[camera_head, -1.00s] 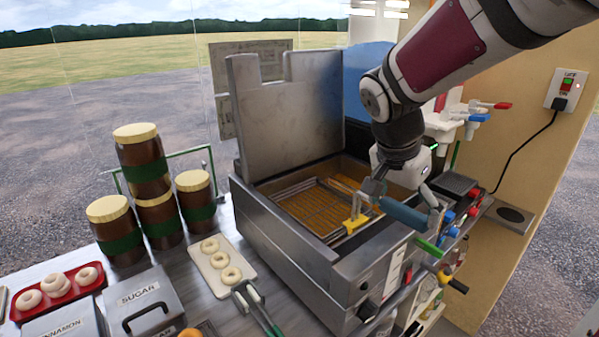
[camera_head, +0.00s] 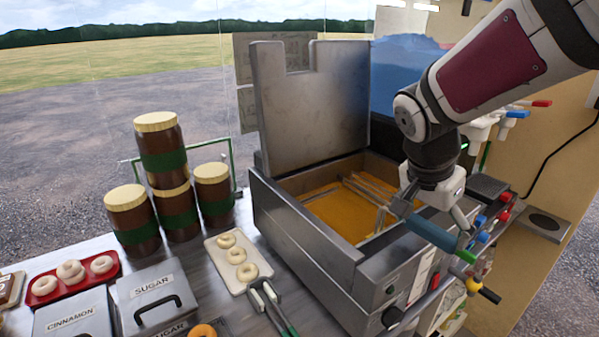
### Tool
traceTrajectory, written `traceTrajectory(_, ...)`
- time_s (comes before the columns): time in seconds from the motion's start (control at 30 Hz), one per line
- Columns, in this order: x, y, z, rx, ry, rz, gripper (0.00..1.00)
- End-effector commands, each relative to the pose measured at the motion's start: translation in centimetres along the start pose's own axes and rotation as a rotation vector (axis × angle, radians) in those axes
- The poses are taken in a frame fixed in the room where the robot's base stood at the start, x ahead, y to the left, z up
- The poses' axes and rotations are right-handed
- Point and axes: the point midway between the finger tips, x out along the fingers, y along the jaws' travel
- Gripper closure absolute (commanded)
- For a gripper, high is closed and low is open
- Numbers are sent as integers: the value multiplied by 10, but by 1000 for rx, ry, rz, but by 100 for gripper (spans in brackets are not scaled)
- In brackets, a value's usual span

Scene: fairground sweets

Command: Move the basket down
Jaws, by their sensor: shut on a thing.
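The fryer basket (camera_head: 372,190) is a metal wire frame in the orange oil of the fryer (camera_head: 300,228). It looks tilted, and its lower part is hidden by the oil. Its teal handle (camera_head: 430,233) reaches over the fryer's front right rim. My gripper (camera_head: 436,213) is above that rim, shut on the basket handle. My wrist and fingers hide part of the handle and the basket's right end.
The fryer's raised metal lid (camera_head: 312,110) stands behind the oil. Knobs and levers (camera_head: 482,238) crowd the right side. Stacked jars (camera_head: 170,205), a doughnut tray (camera_head: 225,262), tongs (camera_head: 268,305) and a sugar box (camera_head: 152,290) stand at left.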

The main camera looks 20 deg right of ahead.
Motion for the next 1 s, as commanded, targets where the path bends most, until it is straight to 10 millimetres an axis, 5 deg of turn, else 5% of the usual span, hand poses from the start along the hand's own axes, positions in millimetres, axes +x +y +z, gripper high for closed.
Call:
traceTrajectory(0.1,-1,0,-1,1,1,-2,74)
traceTrajectory(0.13,-1,0,-1,1,1,-2,11)
traceTrajectory(0.2,-1,0,0,1,1,-2,0)
traceTrajectory(0.67,-7,0,0,-1,1,-1,0)
traceTrajectory(1.0,-70,-1,-1,1,3,-5,0)
